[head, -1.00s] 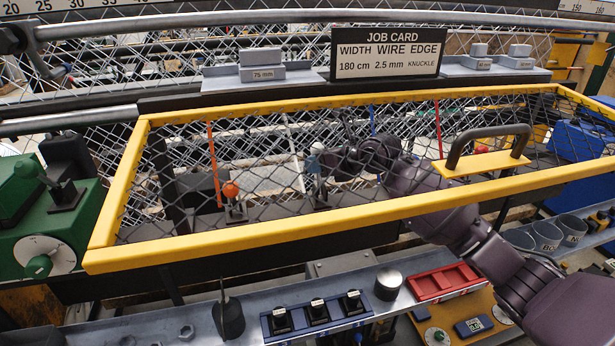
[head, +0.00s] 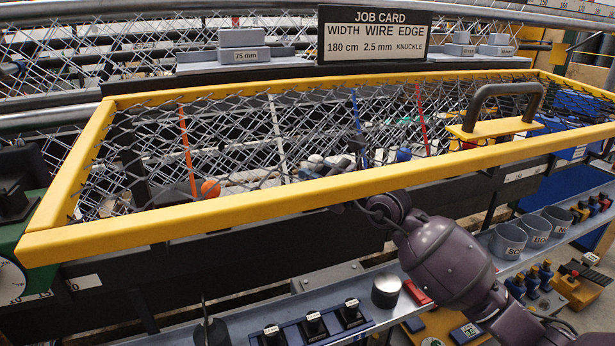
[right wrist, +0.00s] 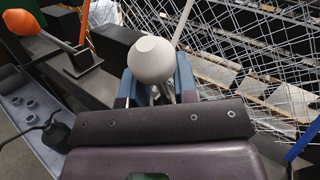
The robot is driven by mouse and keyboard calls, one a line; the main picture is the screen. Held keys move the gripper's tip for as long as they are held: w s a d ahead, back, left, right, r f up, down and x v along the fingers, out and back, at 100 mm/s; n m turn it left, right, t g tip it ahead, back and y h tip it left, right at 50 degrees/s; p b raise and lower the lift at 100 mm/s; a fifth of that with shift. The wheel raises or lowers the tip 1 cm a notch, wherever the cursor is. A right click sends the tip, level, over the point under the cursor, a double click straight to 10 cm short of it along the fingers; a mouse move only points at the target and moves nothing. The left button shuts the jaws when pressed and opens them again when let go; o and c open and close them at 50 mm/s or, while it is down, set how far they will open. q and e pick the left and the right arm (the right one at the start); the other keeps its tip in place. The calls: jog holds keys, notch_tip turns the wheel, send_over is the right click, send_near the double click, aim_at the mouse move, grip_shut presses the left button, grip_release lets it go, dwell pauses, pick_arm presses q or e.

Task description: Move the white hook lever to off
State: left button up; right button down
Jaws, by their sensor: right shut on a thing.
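The white hook lever's round knob (right wrist: 153,60) stands in the middle of the right wrist view. My right gripper (right wrist: 156,92) is shut on this lever just below the knob, with a blue-grey finger on each side. My right wrist is below that bar there. The lever's labels and its exact setting cannot be read. My left gripper is not in view.
The orange lever (right wrist: 20,23) stands to the left, apart from my gripper; its knob (head: 210,188) shows behind the mesh. The yellow-framed guard (head: 180,225) with a black handle (head: 500,95) spans the front. A blue knob (head: 403,154) stands further right.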

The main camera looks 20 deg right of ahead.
jog(key=shift+s+f+n+t+y+b, duration=0.3)
jog(key=shift+s+n+t+b, duration=0.15)
jog(key=shift+b, duration=0.4)
jog(key=shift+s+r+n+y, duration=0.1)
jog(key=shift+r+n+y, duration=0.05)
jog(key=shift+n+y, duration=0.15)
jog(key=shift+r+t+b, duration=0.1)
jog(key=shift+t+b, duration=0.15)
jog(key=shift+b, duration=0.05)
jog(key=c, duration=1.2)
grip_release()
jog(key=shift+s, duration=0.1)
jog(key=o, duration=0.3)
jog(key=shift+s, duration=0.1)
jog(key=shift+f, duration=0.2)
